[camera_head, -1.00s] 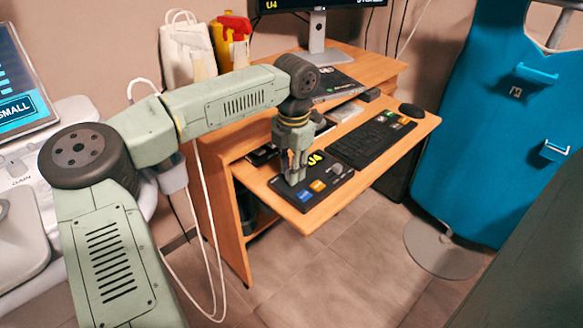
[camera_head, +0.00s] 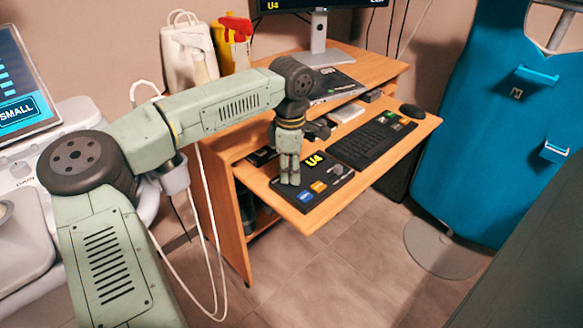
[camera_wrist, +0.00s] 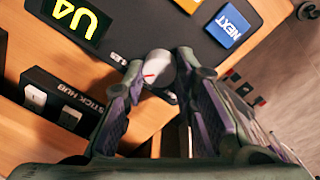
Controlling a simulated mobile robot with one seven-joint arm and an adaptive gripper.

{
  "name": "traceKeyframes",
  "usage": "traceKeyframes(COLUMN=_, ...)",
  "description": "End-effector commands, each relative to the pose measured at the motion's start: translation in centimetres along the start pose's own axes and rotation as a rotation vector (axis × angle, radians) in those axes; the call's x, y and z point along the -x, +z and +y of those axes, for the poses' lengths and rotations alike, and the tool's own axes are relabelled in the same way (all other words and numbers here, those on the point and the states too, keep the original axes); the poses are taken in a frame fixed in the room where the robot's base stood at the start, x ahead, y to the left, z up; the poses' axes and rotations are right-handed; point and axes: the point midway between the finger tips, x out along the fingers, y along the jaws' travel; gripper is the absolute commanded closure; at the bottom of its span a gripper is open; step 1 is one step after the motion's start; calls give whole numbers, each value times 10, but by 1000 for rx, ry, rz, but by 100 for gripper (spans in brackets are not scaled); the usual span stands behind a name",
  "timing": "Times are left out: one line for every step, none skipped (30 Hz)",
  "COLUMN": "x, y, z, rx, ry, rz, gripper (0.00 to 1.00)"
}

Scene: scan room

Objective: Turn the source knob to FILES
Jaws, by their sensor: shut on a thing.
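A black control box (camera_head: 322,197) lies on the pull-out shelf of the wooden desk. It carries a yellow U4 display (camera_head: 314,160), a blue NEXT key (camera_wrist: 228,27) and an orange key (camera_head: 318,186). My gripper (camera_head: 290,182) points down at the box's left end. In the wrist view, a pale grey round knob (camera_wrist: 157,66) with a red pointer line sits between my fingertips (camera_wrist: 160,74), and they are shut on it. The head view hides this knob behind my fingers.
A black keyboard (camera_head: 372,140) and mouse (camera_head: 413,111) lie right of the box. A stick hub (camera_wrist: 62,102) is close to my gripper in the wrist view. A monitor (camera_head: 319,38) stands behind. Open floor (camera_head: 340,255) lies in front.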

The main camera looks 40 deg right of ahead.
Motion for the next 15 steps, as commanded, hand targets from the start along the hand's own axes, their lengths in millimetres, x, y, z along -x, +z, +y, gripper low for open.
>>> traceKeyframes(x=1, y=1, z=0, rx=-27, ry=2, rz=-4, gripper=100)
traceKeyframes(x=1, y=1, z=0, rx=-44, ry=2, rz=-4, gripper=100)
traceKeyframes(x=1, y=1, z=0, rx=-63, ry=2, rz=-5, gripper=100)
traceKeyframes(x=1, y=1, z=1, rx=-77, ry=2, rz=-6, gripper=100)
traceKeyframes(x=1, y=1, z=1, rx=-89, ry=2, rz=-7, gripper=100)
traceKeyframes(x=1, y=1, z=1, rx=-105, ry=2, rz=-7, gripper=100)
traceKeyframes(x=1, y=1, z=1, rx=-114, ry=2, rz=-8, gripper=100)
traceKeyframes(x=1, y=1, z=1, rx=-124, ry=2, rz=-8, gripper=100)
traceKeyframes(x=1, y=1, z=1, rx=-135, ry=2, rz=-9, gripper=100)
traceKeyframes(x=1, y=1, z=1, rx=-141, ry=2, rz=-9, gripper=100)
traceKeyframes(x=1, y=1, z=1, rx=-146, ry=2, rz=-9, gripper=100)
traceKeyframes(x=1, y=1, z=1, rx=-153, ry=2, rz=-9, gripper=100)
traceKeyframes(x=1, y=1, z=1, rx=-157, ry=2, rz=-10, gripper=100)
traceKeyframes(x=1, y=1, z=1, rx=-161, ry=2, rz=-10, gripper=100)
traceKeyframes(x=1, y=1, z=1, rx=-164, ry=1, rz=-10, gripper=100)
